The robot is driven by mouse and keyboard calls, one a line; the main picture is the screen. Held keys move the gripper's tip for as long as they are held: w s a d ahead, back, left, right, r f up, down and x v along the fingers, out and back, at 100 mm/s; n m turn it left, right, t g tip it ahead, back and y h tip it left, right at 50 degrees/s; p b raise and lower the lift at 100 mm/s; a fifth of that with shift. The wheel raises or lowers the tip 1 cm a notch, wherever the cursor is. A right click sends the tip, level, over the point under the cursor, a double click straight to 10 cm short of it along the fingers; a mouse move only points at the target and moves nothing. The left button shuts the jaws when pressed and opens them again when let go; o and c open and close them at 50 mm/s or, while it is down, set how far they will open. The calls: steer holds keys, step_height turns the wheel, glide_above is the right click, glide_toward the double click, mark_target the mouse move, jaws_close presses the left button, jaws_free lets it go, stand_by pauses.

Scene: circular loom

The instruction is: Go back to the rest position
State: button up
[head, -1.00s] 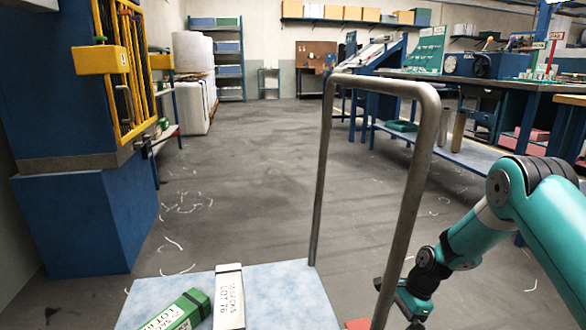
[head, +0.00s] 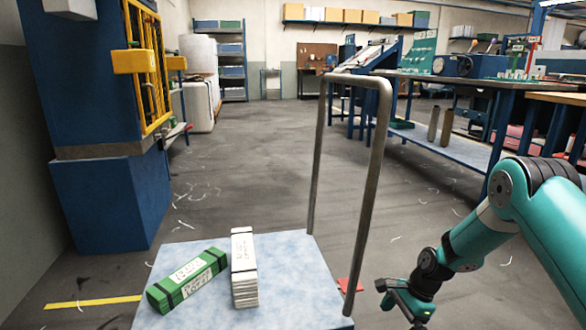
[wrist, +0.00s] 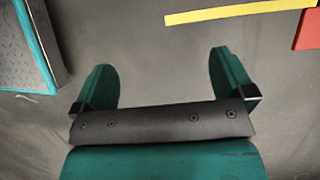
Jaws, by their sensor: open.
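My gripper (head: 400,300) is at the lower right of the head view, at the end of my teal arm, to the right of the cart's handle. In the wrist view my gripper (wrist: 163,85) points down at the bare grey floor. Its two teal fingers stand wide apart with nothing between them. No object touches the fingers.
A cart top (head: 285,290) with a metal handle (head: 378,150) carries a green bundle (head: 187,278) and a white bundle (head: 244,268). A blue machine (head: 110,200) stands left, a workbench (head: 455,150) right. The middle floor (head: 250,170) is clear.

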steer(key=s+a+r+n, duration=0.3)
steer(key=r+n, duration=0.1)
steer(key=r, duration=0.4)
steer(key=s+a+r+n, duration=0.3)
steer(key=r+n, duration=0.1)
steer(key=r, duration=0.5)
steer(key=s+a+r+n, duration=0.3)
steer(key=s+r, duration=0.1)
steer(key=r, duration=0.4)
steer(key=s+a+r+n, duration=0.1)
steer(key=s+r+n, duration=0.25)
steer(key=s, duration=0.35)
steer(key=s+a+r+n+t, duration=0.1)
steer(key=s+r+n, duration=0.25)
steer(key=s, duration=0.35)
steer(key=s+a+r+n, duration=0.1)
steer(key=s+r+n, duration=0.2)
steer(key=s+n, duration=0.25)
step_height(320, 180, up, 38)
steer(key=p, duration=3.8)
steer(key=shift+s+d+m+p, duration=0.2)
steer(key=shift+s+m+p, duration=0.2)
steer(key=shift+s+m, duration=0.05)
steer(key=shift+c, duration=0.5)
